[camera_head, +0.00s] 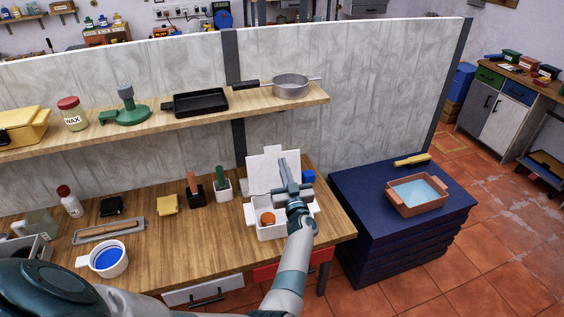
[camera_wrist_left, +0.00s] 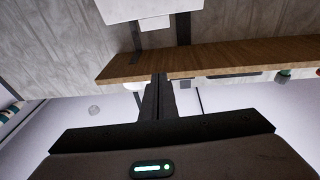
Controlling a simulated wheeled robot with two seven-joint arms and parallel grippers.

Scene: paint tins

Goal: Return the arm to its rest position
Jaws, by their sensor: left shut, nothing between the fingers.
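My left arm (camera_head: 290,268) reaches up from the bottom of the head view. Its gripper (camera_head: 283,160) points away over the wooden bench, in front of the raised lid of a white box. In the left wrist view the two dark fingers (camera_wrist_left: 158,95) are together with nothing between them. The white box (camera_head: 272,232) stands under the arm, its lid (camera_head: 262,172) up and an orange-brown round thing (camera_head: 267,218) inside. The arm hides part of the box's right side. My right gripper is in neither view.
A shelf (camera_head: 180,122) above the bench carries a pan (camera_head: 290,86), a black tray (camera_head: 200,102) and a jar (camera_head: 72,114). A white cup with blue paint (camera_head: 107,259) stands front left. A dark blue stand (camera_head: 355,195) at right bears a terracotta tray (camera_head: 417,208).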

